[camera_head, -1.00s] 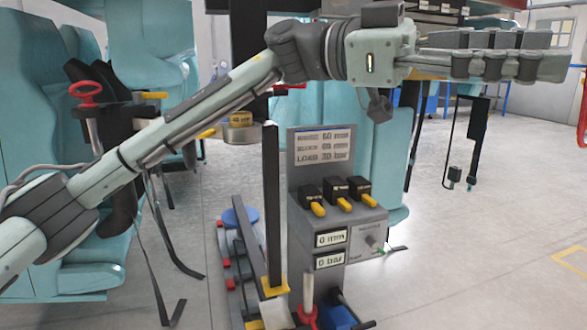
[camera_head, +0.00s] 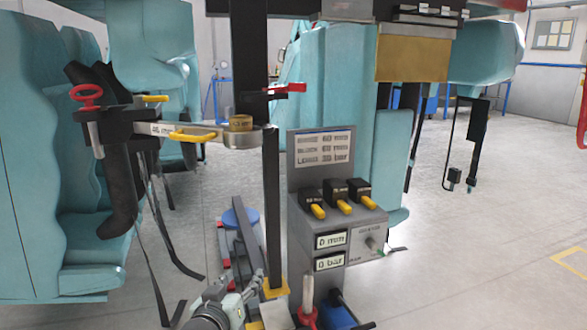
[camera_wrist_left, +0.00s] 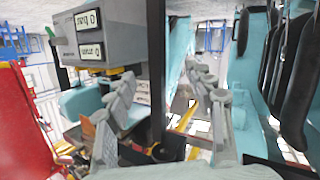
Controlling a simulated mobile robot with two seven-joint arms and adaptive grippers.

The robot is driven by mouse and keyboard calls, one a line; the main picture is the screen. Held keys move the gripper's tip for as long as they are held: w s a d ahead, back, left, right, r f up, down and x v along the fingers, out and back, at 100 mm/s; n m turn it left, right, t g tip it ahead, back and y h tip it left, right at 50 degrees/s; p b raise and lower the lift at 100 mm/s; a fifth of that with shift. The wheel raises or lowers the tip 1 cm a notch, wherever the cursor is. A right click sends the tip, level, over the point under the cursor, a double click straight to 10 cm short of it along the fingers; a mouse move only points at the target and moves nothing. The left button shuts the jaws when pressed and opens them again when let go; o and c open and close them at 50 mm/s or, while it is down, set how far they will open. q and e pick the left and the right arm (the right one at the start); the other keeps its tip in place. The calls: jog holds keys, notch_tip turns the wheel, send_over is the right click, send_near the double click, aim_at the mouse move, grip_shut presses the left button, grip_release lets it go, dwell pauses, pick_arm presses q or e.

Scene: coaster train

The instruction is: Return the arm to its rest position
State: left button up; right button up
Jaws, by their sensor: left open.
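My left gripper (camera_head: 246,292) shows at the bottom of the head view, low beside the foot of the black upright post (camera_head: 271,205). My arm's pale wrist is cut off by the lower edge, and the rest of the arm is out of frame. My right gripper is in neither view.
A grey control stand (camera_head: 318,221) with yellow-tipped levers and displays stands right of the post; it also shows in the wrist view (camera_wrist_left: 113,45). Teal seats (camera_head: 35,160) fill the left. A yellow-handled bar (camera_head: 190,137) crosses toward the post. Open floor (camera_head: 480,240) lies right.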

pick_arm(q)
jog(key=s+a+f+g+y, duration=0.25)
jog(key=s+a+f, duration=0.25)
jog(key=s+f, duration=0.4)
jog(key=s+a+f+g+y, duration=0.1)
jog(key=s+a+f+g, duration=0.35)
jog(key=s+f, duration=0.4)
jog(key=s+a+f+m+g, duration=0.1)
jog(key=s+a+f+g, duration=0.1)
jog(key=s, duration=0.5)
jog(key=s+a+f+g, duration=0.3)
jog(key=s+a+f, duration=0.1)
jog(key=s+f, duration=0.3)
jog(key=shift+s+m, duration=0.4)
jog(key=shift+s, duration=0.35)
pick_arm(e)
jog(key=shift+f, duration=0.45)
pick_arm(q)
jog(key=shift+f+y, duration=0.1)
jog(key=shift+y, duration=0.15)
